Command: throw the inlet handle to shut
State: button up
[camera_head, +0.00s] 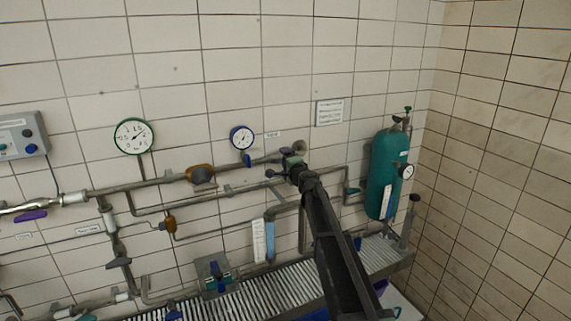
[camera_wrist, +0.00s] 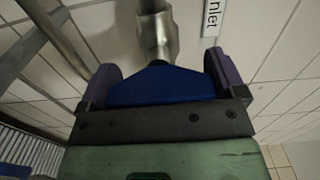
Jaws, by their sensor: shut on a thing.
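The inlet handle (camera_wrist: 158,86) is a blue piece in the wrist view, filling the space between my two purple fingers. Just beyond it is a metal valve body on a pipe (camera_wrist: 157,32). A white label reading "Inlet" (camera_wrist: 211,20) is on the wall to its right. My gripper (camera_wrist: 163,80) is shut on the blue handle. In the head view my gripper (camera_head: 289,158) is at the wall piping, right of the small blue gauge, and my arm hides most of the handle there. I cannot tell the handle's exact angle.
A blue-rimmed gauge (camera_head: 242,138) and a green-rimmed gauge (camera_head: 133,136) are on the wall to the left. A teal tank (camera_head: 387,174) stands close on the right. Pipes run along the wall above a ribbed shelf (camera_head: 262,298). The wall above is mostly bare.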

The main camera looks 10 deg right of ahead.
jog(key=shift+m, duration=0.5)
jog(key=o, duration=0.6)
jog(key=shift+o, duration=0.2)
jog(key=shift+s, duration=0.1)
jog(key=v, duration=1)
jog(key=shift+s+d, duration=0.15)
jog(key=shift+s, duration=0.2)
